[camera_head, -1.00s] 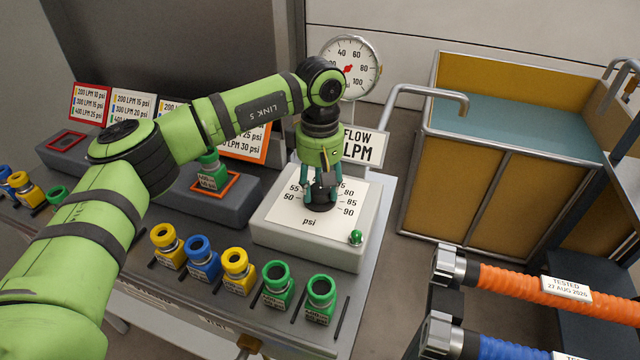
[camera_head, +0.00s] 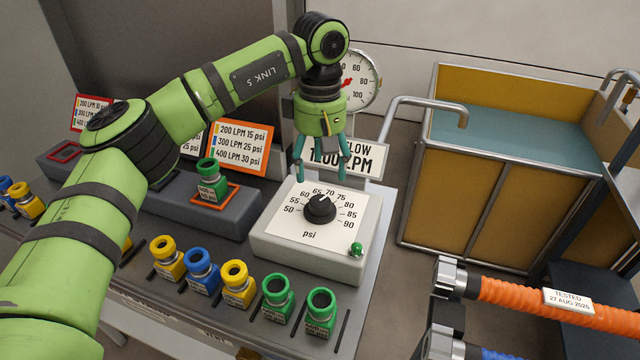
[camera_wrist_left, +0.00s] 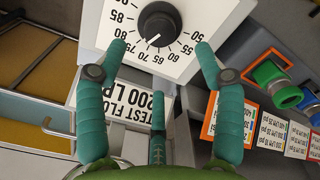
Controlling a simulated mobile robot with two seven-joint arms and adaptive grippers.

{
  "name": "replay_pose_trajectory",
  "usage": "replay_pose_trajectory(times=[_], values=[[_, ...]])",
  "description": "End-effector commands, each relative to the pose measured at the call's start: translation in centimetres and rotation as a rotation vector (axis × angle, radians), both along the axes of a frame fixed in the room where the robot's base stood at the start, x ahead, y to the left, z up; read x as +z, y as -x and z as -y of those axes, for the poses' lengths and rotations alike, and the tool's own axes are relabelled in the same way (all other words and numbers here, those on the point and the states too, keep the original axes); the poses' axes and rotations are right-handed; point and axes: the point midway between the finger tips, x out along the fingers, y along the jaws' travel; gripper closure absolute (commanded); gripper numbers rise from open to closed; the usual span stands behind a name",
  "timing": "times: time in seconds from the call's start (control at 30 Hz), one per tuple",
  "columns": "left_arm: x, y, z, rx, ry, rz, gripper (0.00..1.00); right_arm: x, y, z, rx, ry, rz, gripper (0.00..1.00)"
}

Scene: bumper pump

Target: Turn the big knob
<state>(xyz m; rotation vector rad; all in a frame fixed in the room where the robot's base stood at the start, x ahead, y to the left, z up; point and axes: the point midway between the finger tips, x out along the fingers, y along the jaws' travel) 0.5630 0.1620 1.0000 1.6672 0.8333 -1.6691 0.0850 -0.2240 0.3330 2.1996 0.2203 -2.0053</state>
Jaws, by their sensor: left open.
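The big knob (camera_head: 319,208) is a round black dial on a white psi scale plate, on top of a pale box (camera_head: 312,249). In the left wrist view the knob (camera_wrist_left: 160,23) shows whole beyond the gap between the open fingertips (camera_wrist_left: 160,48). My right gripper is not in view.
A green lamp (camera_head: 355,249) sits on the box's front corner. A flow sign (camera_head: 345,157) and a round gauge (camera_head: 357,80) stand close behind the gripper. Several yellow, blue and green couplings (camera_head: 237,284) line the front left. An orange hose (camera_head: 535,301) lies at right.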

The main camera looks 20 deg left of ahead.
Motion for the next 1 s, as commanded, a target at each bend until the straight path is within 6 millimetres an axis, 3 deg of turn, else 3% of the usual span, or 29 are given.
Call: replay_pose_trajectory(times=[0.1,0.23,0.73,0.83,1.0], values=[[1.9,0.0,0.1,0.001,0.001,0.001,0.31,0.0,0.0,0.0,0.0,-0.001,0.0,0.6],[3.0,0.0,0.1,0.0,0.001,-0.001,0.31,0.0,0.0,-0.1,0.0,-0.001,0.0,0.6],[3.4,0.0,0.0,0.0,0.0,-0.001,0.31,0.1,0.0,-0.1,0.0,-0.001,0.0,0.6],[4.6,0.0,0.0,0.0,0.001,-0.001,0.31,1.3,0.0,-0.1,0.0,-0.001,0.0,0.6],[8.4,0.0,0.0,0.0,0.001,-0.001,0.31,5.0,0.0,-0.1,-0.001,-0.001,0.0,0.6]])
